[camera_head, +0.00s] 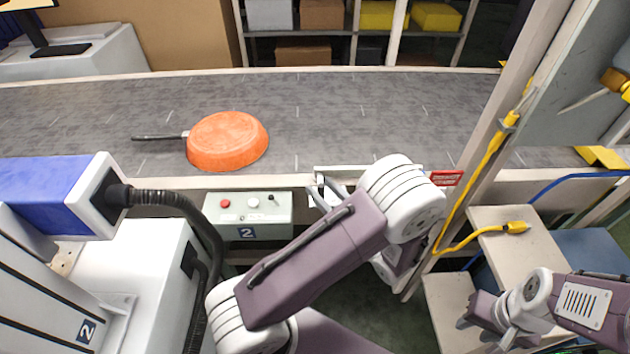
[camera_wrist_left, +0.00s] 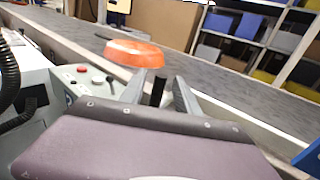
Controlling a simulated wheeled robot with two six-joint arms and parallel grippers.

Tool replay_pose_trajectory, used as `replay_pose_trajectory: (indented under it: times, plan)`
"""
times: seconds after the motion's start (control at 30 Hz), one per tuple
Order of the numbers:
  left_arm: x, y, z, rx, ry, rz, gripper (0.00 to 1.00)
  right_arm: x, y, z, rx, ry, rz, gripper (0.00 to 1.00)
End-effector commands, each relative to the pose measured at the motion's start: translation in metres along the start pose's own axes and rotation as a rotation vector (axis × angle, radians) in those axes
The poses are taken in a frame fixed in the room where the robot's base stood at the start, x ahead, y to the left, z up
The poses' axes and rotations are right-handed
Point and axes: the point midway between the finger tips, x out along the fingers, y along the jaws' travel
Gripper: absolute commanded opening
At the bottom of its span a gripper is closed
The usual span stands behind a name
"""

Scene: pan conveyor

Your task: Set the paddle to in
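What looks like the paddle is a pale flat bar (camera_head: 375,168) along the conveyor's near edge, right of the control box. My left gripper (camera_head: 326,192) is at the bar's left end, partly hidden behind my own arm. In the left wrist view its two fingers (camera_wrist_left: 160,92) stand apart, with a narrow dark upright piece between them; I cannot tell whether they touch it. My right gripper (camera_head: 474,326) hangs low at the right, away from the bar, and its finger opening is unclear.
An orange pan (camera_head: 228,142) lies on the grey conveyor belt (camera_head: 330,110), its dark handle pointing left. A control box (camera_head: 248,214) with a red button and a small lever stands left of my left gripper. A slanted post with a yellow cable (camera_head: 490,150) rises at the right.

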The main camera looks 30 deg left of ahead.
Motion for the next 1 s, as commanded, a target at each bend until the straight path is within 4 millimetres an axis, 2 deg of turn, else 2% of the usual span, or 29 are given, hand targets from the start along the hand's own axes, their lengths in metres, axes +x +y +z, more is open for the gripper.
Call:
replay_pose_trajectory:
  times: [0.1, 0.2, 0.5, 0.53, 0.63, 0.67, 1.0]
  plan:
    - [0.021, 0.001, -0.001, -0.001, 0.001, 0.004, 0.38, 0.002, 0.0, 0.0, 0.0, 0.0, 0.0, 0.36]
    - [0.032, 0.001, -0.001, -0.001, 0.002, 0.003, 0.38, 0.002, 0.0, 0.0, 0.0, 0.0, 0.0, 0.36]
    - [0.036, 0.0, 0.0, -0.001, 0.002, 0.0, 0.38, 0.002, 0.0, 0.0, 0.0, 0.0, 0.0, 0.36]
    - [0.036, 0.0, 0.0, -0.001, 0.002, 0.0, 0.32, 0.002, 0.0, 0.0, 0.0, 0.0, 0.0, 0.36]
    - [0.036, 0.001, 0.0, -0.001, 0.002, 0.001, 0.05, 0.002, 0.0, 0.0, 0.0, 0.0, 0.0, 0.36]
    - [0.036, 0.001, 0.0, -0.001, 0.002, 0.001, 0.0, 0.002, 0.0, 0.0, 0.0, 0.0, 0.0, 0.36]
    - [0.036, 0.001, -0.001, 0.0, 0.002, 0.001, 0.0, 0.002, 0.0, 0.0, 0.0, 0.0, 0.0, 0.36]
